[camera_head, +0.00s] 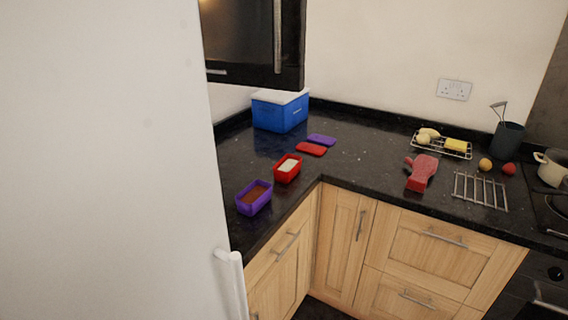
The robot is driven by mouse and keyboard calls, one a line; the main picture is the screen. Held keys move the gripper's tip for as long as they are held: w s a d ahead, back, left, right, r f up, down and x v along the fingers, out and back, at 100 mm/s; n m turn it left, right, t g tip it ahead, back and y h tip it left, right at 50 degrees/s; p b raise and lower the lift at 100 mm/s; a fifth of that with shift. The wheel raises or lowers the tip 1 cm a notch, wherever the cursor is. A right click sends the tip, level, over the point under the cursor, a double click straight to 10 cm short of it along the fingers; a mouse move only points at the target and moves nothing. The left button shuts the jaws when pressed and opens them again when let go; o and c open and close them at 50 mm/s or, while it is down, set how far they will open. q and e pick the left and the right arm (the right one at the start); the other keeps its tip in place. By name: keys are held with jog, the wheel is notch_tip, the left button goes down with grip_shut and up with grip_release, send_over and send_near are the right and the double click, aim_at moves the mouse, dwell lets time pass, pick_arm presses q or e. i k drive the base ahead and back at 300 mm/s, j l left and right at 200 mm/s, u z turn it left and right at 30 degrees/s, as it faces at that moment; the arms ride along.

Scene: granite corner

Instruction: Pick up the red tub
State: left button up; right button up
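The red tub (288,176) is a small open rectangular container on the dark granite counter, left of the inner corner. It holds something pale, whitish. A red flat lid (311,149) lies on the counter behind it, apart from the tub. A purple tub (254,205) with brown contents stands in front and to the left of the red tub, nearer the counter's left end. Neither of my grippers shows in the head view.
A blue box with a white lid (280,113) stands behind. A purple lid (321,140) lies by the red lid. A wall cabinet (255,40) hangs above; a tall white fridge-like panel (110,160) blocks the left. A red mitt (422,172) and metal rack (480,191) lie right. Counter between is clear.

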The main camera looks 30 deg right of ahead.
aim_at(285, 170)
jog(key=i+l+z, duration=0.1)
jog(key=l+z, duration=0.2)
jog(key=z, duration=0.15)
jog(key=i+l+z, duration=0.2)
jog(key=z, duration=0.3)
